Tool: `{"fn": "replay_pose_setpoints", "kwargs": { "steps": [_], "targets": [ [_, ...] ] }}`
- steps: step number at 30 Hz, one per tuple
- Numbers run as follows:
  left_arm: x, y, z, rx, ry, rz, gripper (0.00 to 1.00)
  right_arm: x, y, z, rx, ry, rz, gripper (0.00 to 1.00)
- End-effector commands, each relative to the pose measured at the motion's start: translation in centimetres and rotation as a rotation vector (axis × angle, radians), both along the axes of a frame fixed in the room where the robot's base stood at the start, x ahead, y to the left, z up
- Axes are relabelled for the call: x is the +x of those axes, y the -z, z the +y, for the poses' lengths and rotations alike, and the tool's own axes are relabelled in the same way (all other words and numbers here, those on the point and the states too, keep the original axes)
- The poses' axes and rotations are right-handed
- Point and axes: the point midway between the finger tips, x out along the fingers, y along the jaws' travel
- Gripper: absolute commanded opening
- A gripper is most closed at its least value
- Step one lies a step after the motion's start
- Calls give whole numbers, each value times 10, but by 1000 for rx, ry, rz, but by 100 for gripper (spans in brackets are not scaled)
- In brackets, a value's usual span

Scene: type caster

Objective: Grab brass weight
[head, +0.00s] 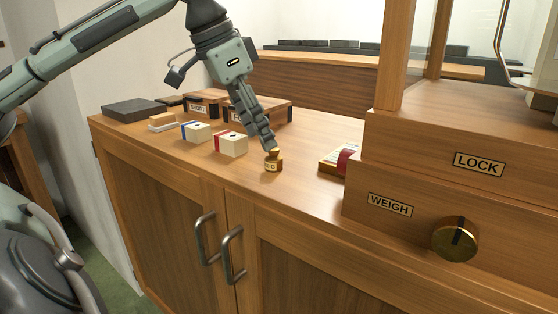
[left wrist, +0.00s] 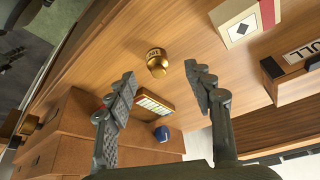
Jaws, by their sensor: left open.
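The brass weight (head: 273,162) stands upright on the wooden cabinet top, near its front edge. My left gripper (head: 268,143) reaches down from above, its fingertips close to the weight's top in the head view. In the left wrist view the brass weight (left wrist: 157,62) lies beyond the fingertips and between their lines. The left gripper (left wrist: 160,85) is open with nothing between its fingers. Whether a finger touches the weight cannot be told. My right gripper is not in view.
Cream boxes with a red band (head: 231,144) and a blue band (head: 196,131) stand left of the weight. Wooden trays (head: 205,103) are behind. A red-banded packet (head: 338,160) lies right, beside the wooden case (head: 450,190) with its brass knob (head: 455,239).

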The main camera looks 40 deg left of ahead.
Motion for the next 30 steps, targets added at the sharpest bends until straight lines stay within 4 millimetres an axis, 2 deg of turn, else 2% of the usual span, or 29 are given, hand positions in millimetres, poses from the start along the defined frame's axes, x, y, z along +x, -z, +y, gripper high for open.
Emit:
{"fn": "replay_pose_setpoints", "kwargs": {
  "steps": [5,10,20,30],
  "targets": [
    [9,22,-7,0,2,5,53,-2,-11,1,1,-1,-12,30],
    [18,44,-11,-1,2,4,53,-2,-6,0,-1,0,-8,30],
    [21,49,-12,-1,1,0,52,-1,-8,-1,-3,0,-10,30],
    [21,48,-12,-1,1,0,9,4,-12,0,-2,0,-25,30]
  ]
}}
